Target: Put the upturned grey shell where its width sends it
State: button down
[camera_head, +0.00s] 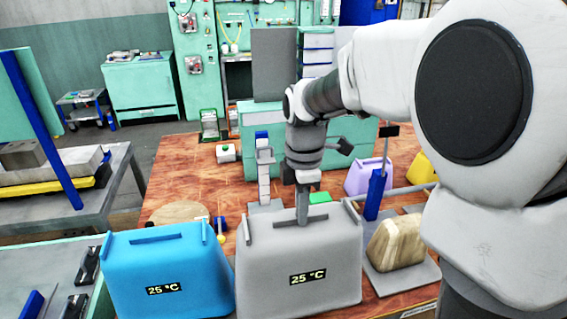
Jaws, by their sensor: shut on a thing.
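The upturned grey shell (262,262) is at the front centre, narrow end up, with ridges on its top and a "25 °C" label on its front. My gripper (302,212) points down over the shell and is shut on its upright top part. The fingertips are small in view and the exact grip is hard to see. I cannot tell whether the shell rests on the table or hangs just above it; its lower edge is near the frame's bottom.
A blue shell (170,262), also labelled "25 °C", stands close to the left. A beige block (397,242) sits on a grey plate to the right, near a blue post (374,195). Purple (368,178) and yellow (421,169) shells are behind. The wooden table (190,165) is clear at back left.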

jog(key=w+f, duration=0.1)
jog(key=w, duration=0.1)
jog(key=w+f, duration=0.2)
jog(key=w, duration=0.1)
jog(key=shift+w+a+f+p, duration=0.15)
jog(key=shift+w+a+p, duration=0.15)
jog(key=shift+a+p, duration=0.05)
jog(key=shift+f, duration=2.05)
jog(key=shift+f, duration=0.2)
jog(key=c, duration=1)
grip_release()
jog(key=shift+o, duration=0.2)
jog(key=shift+r, duration=0.15)
